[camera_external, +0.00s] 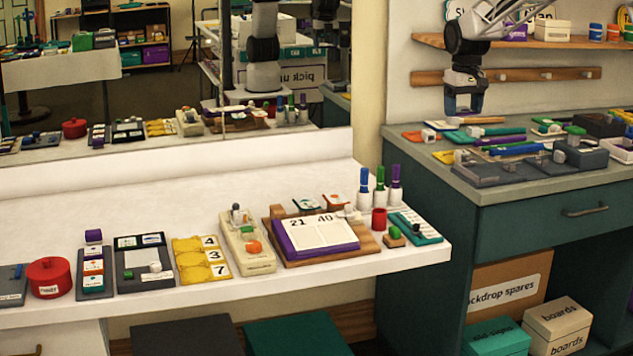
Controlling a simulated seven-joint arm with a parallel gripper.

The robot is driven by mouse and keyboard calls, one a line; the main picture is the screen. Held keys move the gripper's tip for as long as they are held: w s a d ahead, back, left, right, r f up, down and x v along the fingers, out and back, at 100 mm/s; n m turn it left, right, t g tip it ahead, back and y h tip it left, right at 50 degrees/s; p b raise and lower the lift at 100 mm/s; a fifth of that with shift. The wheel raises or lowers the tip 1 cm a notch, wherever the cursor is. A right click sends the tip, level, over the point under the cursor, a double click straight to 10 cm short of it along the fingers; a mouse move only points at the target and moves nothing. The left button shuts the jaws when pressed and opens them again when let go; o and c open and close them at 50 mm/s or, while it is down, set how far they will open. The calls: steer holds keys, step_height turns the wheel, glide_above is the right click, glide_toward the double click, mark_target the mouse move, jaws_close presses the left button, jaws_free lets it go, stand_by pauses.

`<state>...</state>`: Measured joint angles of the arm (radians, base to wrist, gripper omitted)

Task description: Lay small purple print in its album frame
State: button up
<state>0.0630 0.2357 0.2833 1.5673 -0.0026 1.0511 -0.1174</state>
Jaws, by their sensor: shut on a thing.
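My gripper (465,108) is at the upper right, above the back left part of the grey-topped teal cabinet. It points down with its fingers around something too small and dark to make out. I cannot clearly see a small purple print between the fingers. Below it lie small flat pieces, among them a teal one (456,137) and an orange one (412,136). Dark grey boards (487,173) lie at the cabinet's front left. I cannot tell which thing is the album frame.
Pens and small blocks crowd the cabinet top (512,186). A shelf (560,43) and a peg rail (520,76) are close behind my gripper. A mirror (160,100) reflects the room.

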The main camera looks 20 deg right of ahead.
steer(key=a+f+n, duration=0.4)
steer(key=a+f, duration=0.1)
steer(key=a, duration=0.6)
steer(key=a+f+n, duration=0.4)
steer(key=a+n, duration=0.1)
steer(key=a, duration=0.6)
steer(key=n+t, duration=0.2)
steer(key=n, duration=0.6)
glide_above(310, 236)
steer(key=s, duration=0.1)
step_height(310, 236, down, 9)
steer(key=shift+s+r, duration=0.1)
steer(key=shift+w+f, duration=0.2)
steer(key=shift+f, duration=1.15)
steer(key=shift+w+f, duration=0.2)
steer(key=shift+f, duration=1.15)
steer(key=o, duration=0.9)
